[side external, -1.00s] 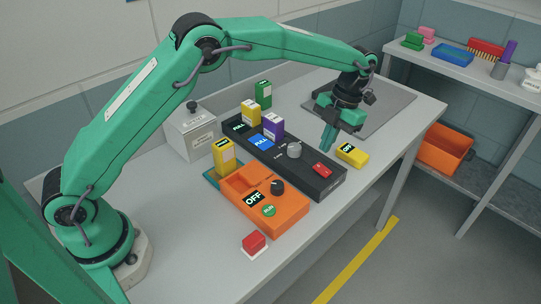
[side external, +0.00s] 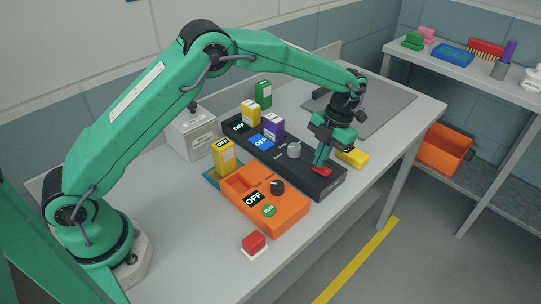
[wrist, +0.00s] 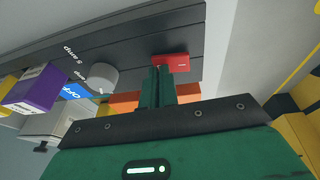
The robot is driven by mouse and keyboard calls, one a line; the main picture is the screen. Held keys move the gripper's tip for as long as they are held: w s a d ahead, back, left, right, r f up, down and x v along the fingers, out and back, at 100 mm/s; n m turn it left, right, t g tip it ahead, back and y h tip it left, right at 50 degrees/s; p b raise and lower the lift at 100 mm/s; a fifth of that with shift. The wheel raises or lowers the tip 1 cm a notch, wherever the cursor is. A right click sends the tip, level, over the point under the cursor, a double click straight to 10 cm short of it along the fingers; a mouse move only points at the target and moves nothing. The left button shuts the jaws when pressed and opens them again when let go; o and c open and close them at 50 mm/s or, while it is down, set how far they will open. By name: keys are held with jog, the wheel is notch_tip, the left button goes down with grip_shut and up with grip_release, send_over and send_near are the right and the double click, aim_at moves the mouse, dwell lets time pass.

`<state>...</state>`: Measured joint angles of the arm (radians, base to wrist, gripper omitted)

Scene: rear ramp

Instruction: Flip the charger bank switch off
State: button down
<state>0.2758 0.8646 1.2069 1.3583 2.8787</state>
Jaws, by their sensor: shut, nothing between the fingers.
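The black charger bank (side external: 270,158) lies on the table with a yellow and a purple battery standing in it. Its lit displays (side external: 262,142) read OFF. The red switch (side external: 322,171) is at the bank's near right end, partly hidden by my gripper (side external: 320,166). My gripper is shut and empty, with its fingertips down at the switch. In the wrist view, the closed fingertips (wrist: 157,70) are at the edge of the red switch (wrist: 174,61); firm contact is hard to tell. A grey knob (side external: 294,150) sits on the bank between displays and switch.
An orange charger (side external: 270,218) with a black knob and an OFF display stands in front of the bank. A yellow battery (side external: 352,157) lies just right of my gripper. A red button (side external: 254,242) is near the front edge; a grey box (side external: 190,132) stands behind.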

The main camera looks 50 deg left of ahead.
jog(key=shift+a+f, duration=0.4)
jog(key=shift+f, duration=0.2)
jog(key=shift+s, duration=0.1)
jog(key=shift+d, duration=0.1)
jog(key=shift+d+r, duration=0.2)
jog(key=shift+d, duration=0.7)
jog(key=shift+r, duration=0.1)
jog(key=shift+a+r, duration=0.1)
jog(key=shift+r, duration=0.45)
jog(key=a+v, duration=0.2)
jog(key=v, duration=1.1)
jog(key=shift+s+a+r, duration=0.25)
jog(key=shift+r, duration=0.05)
